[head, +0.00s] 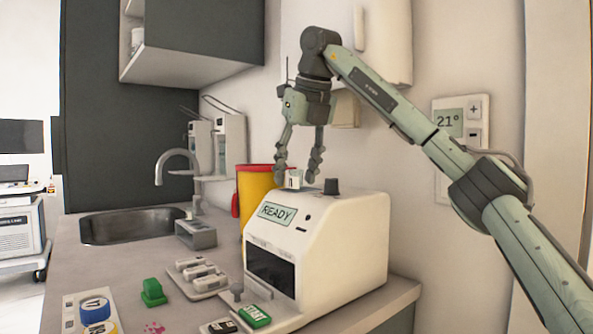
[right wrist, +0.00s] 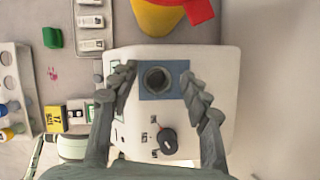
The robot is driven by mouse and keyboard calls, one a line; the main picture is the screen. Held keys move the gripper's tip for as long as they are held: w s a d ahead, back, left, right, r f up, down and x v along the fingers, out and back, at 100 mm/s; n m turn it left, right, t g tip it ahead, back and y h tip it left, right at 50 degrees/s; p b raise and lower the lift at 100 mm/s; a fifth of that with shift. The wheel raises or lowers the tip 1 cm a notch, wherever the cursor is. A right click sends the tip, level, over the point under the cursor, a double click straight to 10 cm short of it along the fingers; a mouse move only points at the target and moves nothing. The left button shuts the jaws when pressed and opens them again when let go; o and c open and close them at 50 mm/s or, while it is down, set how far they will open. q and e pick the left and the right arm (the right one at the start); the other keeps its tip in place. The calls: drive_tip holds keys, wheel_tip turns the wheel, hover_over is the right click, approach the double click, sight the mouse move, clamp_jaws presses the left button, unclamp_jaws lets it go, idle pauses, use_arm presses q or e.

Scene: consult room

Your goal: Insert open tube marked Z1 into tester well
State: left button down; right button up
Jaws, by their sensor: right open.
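The white tester (head: 345,240) stands on the counter with READY on its display. A small white piece with a dark mark (head: 294,181) stands up from its top; the mark is too small to read. From above, in the right wrist view, a dark round opening with a grey rim (right wrist: 157,79) sits in a blue square on the tester. I cannot tell the tube's rim from the well's there. My right gripper (head: 298,177) points down over the tester, fingers apart on either side of that spot; it also shows in the right wrist view (right wrist: 158,82). My left gripper is out of view.
A dark knob (head: 331,186) stands on the tester beside the fingers. A yellow and red bin (head: 257,190) is close behind. A tray of white labelled items (head: 198,277), a green block (head: 153,291) and a tube rack (right wrist: 12,85) lie to the left. The wall is close on the right.

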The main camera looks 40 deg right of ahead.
drive_tip(key=v, duration=1.2)
idle(0.4)
